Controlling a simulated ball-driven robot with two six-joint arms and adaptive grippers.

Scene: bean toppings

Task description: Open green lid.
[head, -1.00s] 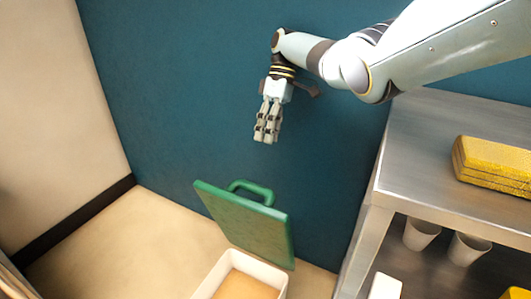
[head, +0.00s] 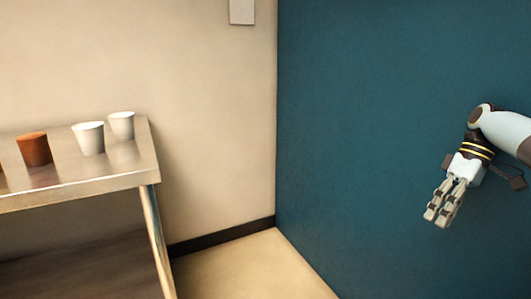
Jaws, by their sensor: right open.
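My right gripper (head: 445,203) hangs at the right side of the head view, in front of the blue wall. Its fingers point down and it is open, with nothing in it. The green lid is outside the view now, and so is the white container that was below it. My left gripper is not in view.
A metal table (head: 80,180) stands at the left. It bears a brown cup (head: 34,149) and two white cups (head: 90,138) (head: 121,125). The floor (head: 250,270) between the table and the blue wall (head: 370,130) is clear.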

